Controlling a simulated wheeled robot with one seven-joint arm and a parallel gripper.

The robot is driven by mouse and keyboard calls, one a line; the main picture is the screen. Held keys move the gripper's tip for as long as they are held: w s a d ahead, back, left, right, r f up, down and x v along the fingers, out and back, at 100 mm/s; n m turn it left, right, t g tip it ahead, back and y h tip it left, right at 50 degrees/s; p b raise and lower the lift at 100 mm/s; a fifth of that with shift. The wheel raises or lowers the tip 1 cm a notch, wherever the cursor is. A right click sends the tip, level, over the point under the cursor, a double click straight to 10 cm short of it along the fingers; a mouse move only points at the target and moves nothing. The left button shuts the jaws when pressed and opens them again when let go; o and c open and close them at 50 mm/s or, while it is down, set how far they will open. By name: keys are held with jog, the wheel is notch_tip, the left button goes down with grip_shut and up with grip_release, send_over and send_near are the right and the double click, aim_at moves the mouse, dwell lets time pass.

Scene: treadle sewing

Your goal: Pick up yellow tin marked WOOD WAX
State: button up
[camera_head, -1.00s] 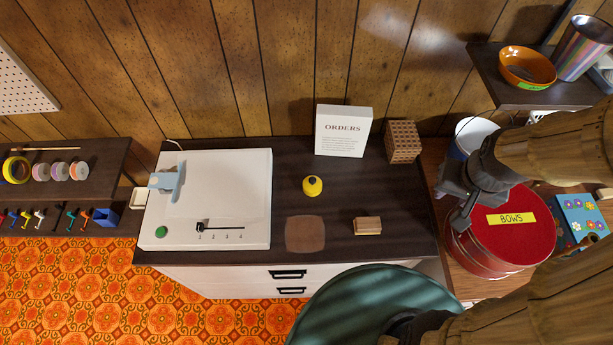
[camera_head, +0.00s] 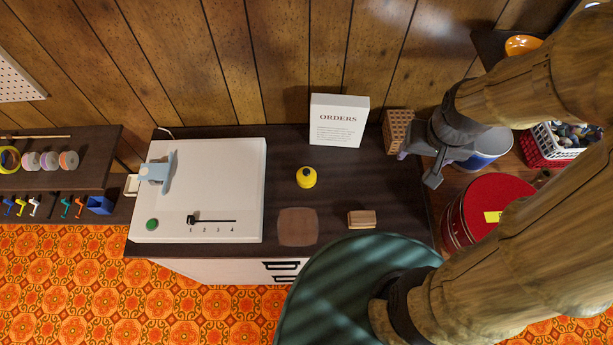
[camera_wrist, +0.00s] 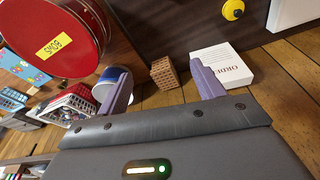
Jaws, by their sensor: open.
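No tin with readable WOOD WAX lettering shows in either view. A small round yellow object with a dark top (camera_head: 306,177) stands on the dark counter; I cannot read any marking on it. It also shows at the top of the wrist view (camera_wrist: 233,9). My gripper (camera_head: 418,167) is open and empty, over the right end of the counter, to the right of the yellow object and well apart from it. In the wrist view its two fingers (camera_wrist: 160,82) are spread with nothing between them close up.
A white ORDERS sign (camera_head: 338,121) and a brown woven-looking block (camera_head: 397,130) stand at the counter's back. A wooden block (camera_head: 362,218) and a white panel machine (camera_head: 215,190) are on the counter. A red BOWS drum (camera_head: 490,203) and blue-white bucket (camera_head: 488,148) stand right.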

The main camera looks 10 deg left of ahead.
jog(key=shift+o, duration=1.2)
jog(key=a+f+n+g+h+b, duration=0.2)
jog(key=a+f+n+b, duration=0.3)
jog(key=a+f+n, duration=0.3)
jog(key=shift+f+g+b, duration=0.3)
jog(key=shift+f, duration=0.5)
jog(key=n+t+h+b, duration=0.5)
jog(key=n+t+b, duration=0.75)
jog(key=n, duration=0.85)
send_near(306, 178)
jog(key=s+a+r, duration=0.4)
jog(key=shift+a+f+g, duration=0.1)
jog(key=shift+a+g, duration=0.05)
jog(key=shift+g, duration=0.3)
jog(key=x, duration=1.2)
jog(key=shift+w, duration=0.1)
